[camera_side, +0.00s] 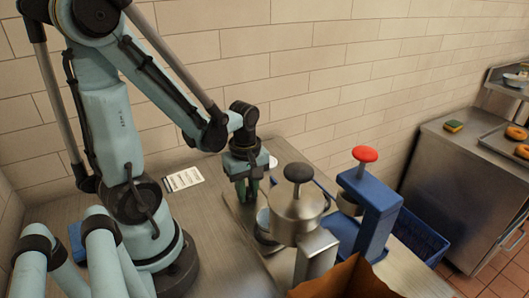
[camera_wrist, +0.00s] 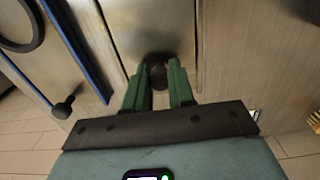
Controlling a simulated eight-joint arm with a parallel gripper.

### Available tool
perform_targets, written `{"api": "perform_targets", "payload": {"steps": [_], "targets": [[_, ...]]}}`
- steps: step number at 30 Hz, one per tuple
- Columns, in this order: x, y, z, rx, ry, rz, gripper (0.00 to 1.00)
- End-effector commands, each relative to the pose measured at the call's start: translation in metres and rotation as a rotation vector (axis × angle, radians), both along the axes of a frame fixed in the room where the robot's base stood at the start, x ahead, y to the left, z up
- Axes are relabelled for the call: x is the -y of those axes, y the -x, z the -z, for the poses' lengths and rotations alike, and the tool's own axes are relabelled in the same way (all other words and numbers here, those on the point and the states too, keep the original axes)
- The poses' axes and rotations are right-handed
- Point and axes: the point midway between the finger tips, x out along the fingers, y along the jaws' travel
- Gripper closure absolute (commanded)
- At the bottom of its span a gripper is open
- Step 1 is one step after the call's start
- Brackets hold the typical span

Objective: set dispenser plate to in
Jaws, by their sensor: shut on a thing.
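My gripper (camera_side: 246,190) points down over the steel worktop, just left of the steel dispenser (camera_side: 297,213) with its black top knob. In the wrist view its green fingers (camera_wrist: 159,88) are shut on a dark knob (camera_wrist: 159,74). The knob stands at the near end of a narrow steel strip, which looks like the dispenser plate (camera_wrist: 158,28). In the side view the gripper and the dispenser hide most of the plate, so how far in it sits cannot be told.
A blue stand with a red knob (camera_side: 365,154) is right of the dispenser, with a blue crate (camera_side: 420,240) behind. A paper card (camera_side: 184,179) lies near the wall. A brown box (camera_side: 342,282) is in front. A steel counter (camera_side: 455,190) with a tray is far right.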

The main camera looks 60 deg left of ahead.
Motion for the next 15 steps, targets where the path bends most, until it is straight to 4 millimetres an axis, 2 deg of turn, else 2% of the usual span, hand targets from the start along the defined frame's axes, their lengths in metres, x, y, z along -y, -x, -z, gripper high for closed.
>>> {"api": "perform_targets", "payload": {"steps": [3, 12, 13, 15], "targets": [[0.0093, 0.0000, 0.0001, 0.001, 0.000, 0.004, 1.00], [0.0102, 0.0001, 0.0003, 0.002, 0.000, 0.000, 1.00], [0.0102, 0.0001, 0.0003, 0.002, 0.000, 0.001, 0.73], [0.0102, 0.0001, 0.0003, 0.002, 0.000, 0.000, 0.63]]}}
